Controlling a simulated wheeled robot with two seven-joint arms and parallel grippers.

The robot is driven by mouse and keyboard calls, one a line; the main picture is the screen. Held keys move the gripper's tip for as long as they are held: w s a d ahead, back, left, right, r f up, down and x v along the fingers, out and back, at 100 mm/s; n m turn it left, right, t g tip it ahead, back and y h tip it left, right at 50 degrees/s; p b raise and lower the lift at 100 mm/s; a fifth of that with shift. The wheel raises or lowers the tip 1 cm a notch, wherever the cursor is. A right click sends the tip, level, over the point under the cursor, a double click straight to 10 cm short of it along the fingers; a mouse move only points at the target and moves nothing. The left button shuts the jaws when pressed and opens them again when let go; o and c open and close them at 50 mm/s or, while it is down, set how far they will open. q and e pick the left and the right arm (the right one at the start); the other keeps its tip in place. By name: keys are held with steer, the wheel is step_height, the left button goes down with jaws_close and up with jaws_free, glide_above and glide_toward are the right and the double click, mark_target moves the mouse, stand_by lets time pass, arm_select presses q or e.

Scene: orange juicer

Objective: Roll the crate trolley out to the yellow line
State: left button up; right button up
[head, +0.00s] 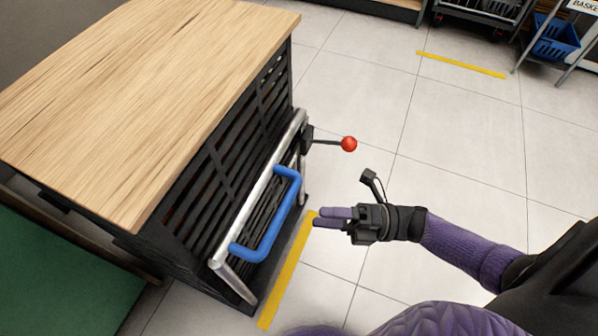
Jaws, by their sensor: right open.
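The crate trolley (207,207) stands at the left, a dark slatted body with a light wooden top (150,85). A silver tube frame with a blue handle (268,230) is on its right side. A lever with a red ball knob (349,144) sticks out from its far right corner. One yellow line (288,273) lies on the floor right beside the trolley; another yellow line (460,65) lies at the upper right. My right gripper (316,218) is open and empty, pointing left, to the right of the blue handle and apart from it. My left gripper is not in view.
Pale tiled floor (450,140) is clear between the trolley and the far yellow line. A blue basket (555,40) in a metal stand is at the upper right, beside a dark rack (480,12). A green surface (60,275) is at lower left.

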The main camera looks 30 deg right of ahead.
steer(key=x, duration=1)
steer(key=shift+b, duration=0.3)
jaws_close()
stand_by(0.5)
steer(key=shift+s, duration=0.15)
